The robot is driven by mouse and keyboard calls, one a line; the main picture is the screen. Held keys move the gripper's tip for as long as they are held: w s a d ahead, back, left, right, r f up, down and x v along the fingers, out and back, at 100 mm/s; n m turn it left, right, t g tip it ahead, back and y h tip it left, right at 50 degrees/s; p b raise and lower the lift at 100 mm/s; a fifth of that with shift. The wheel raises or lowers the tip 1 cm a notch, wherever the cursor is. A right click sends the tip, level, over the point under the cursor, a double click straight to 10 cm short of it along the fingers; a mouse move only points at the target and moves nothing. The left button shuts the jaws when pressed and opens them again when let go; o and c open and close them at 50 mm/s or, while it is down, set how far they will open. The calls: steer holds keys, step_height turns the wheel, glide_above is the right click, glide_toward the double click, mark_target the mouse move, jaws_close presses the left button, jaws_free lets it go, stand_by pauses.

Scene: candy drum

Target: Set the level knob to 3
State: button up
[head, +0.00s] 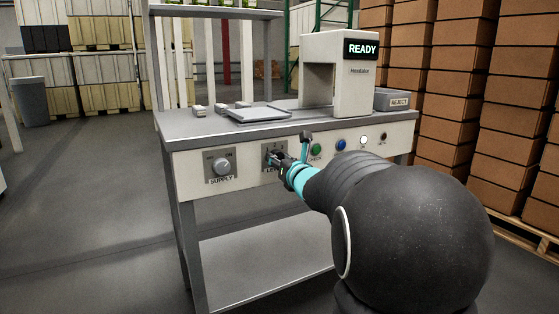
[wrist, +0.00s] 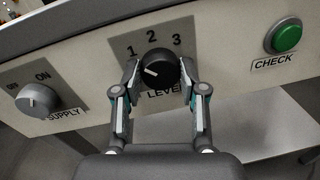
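The black level knob (wrist: 158,68) sits on a grey plate marked 1, 2 and 3 above it, with LEVEL below. Its short white mark is left of its middle, on the side of the 1, not toward the 3. My gripper (wrist: 160,74) has one finger on each side of the knob. The fingers are spread, with slim gaps seeming to show beside the knob; contact is hard to judge. In the head view my gripper (head: 283,160) is at the front panel and covers most of the level plate (head: 268,148).
The supply knob (wrist: 38,98) is to the left, and the green check button (wrist: 286,37) to the right. In the head view, more buttons follow rightward. The machine (head: 352,90) reads READY on the bench. A tray (head: 257,113) and a reject bin (head: 394,100) stand there too.

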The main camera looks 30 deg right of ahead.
steer(key=shift+m, duration=0.3)
steer(key=m+b, duration=0.1)
steer(key=m, duration=0.2)
steer(key=shift+m, duration=0.4)
steer(key=m, duration=0.2)
steer(key=m+p, duration=0.1)
steer(key=m, duration=0.1)
steer(key=shift+d+r+g, duration=0.1)
steer(key=shift+r+g, duration=0.1)
steer(key=shift+g, duration=0.1)
steer(key=m+y+p, duration=0.1)
steer(key=m+p, duration=0.2)
steer(key=m, duration=0.2)
steer(key=shift+m+p, duration=0.9)
steer(key=shift+m, duration=0.8)
steer(key=shift+f, duration=0.1)
steer(key=o, duration=1.1)
steer(key=shift+d, duration=0.1)
steer(key=shift+o, duration=0.2)
